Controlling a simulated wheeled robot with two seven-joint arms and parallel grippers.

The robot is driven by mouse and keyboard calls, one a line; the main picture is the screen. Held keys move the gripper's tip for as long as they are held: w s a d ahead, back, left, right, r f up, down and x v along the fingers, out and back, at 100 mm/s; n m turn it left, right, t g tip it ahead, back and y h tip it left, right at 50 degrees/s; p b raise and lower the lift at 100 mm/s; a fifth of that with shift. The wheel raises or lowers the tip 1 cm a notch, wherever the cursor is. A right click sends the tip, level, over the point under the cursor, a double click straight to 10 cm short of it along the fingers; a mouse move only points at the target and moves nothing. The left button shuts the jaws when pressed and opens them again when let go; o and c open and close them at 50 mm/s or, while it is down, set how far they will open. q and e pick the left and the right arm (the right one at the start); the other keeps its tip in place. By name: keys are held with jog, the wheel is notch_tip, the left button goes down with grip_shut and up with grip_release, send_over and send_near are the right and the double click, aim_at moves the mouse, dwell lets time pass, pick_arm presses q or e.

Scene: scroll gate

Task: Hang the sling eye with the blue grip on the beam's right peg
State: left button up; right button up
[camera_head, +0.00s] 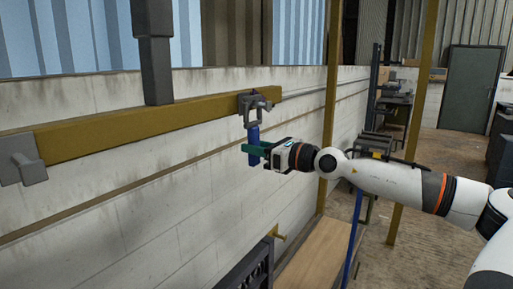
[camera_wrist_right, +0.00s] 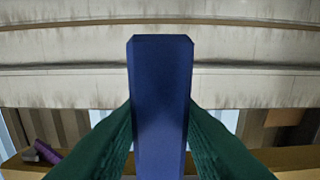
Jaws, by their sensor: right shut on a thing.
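The yellow beam (camera_head: 120,124) hangs level from a grey post, with a grey peg at its left end (camera_head: 22,160) and the right peg (camera_head: 262,102) at its right end. My right gripper (camera_head: 256,150) is shut on the upright blue grip (camera_head: 253,135), below the right peg. In the right wrist view the blue grip (camera_wrist_right: 162,100) stands between my two green fingers (camera_wrist_right: 160,135). The grey sling eye (camera_head: 247,114) rises above the grip and overlaps the right peg in the head view. I cannot tell whether it is around the peg or in front of it. My left gripper is not in view.
A pale block wall (camera_head: 150,200) runs behind the beam. A yellow upright (camera_head: 331,90) stands right of the peg. A wooden bench top (camera_head: 315,255) and a dark rack (camera_head: 245,275) are below. The space left of my right gripper, under the beam, is clear.

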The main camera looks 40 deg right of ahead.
jog(key=shift+r, duration=0.1)
jog(key=o, duration=1.4)
jog(key=shift+f, duration=0.2)
notch_tip(320, 180, down, 11)
jog(key=b, duration=1)
jog(key=shift+f+b, duration=0.15)
jog(key=shift+b, duration=0.25)
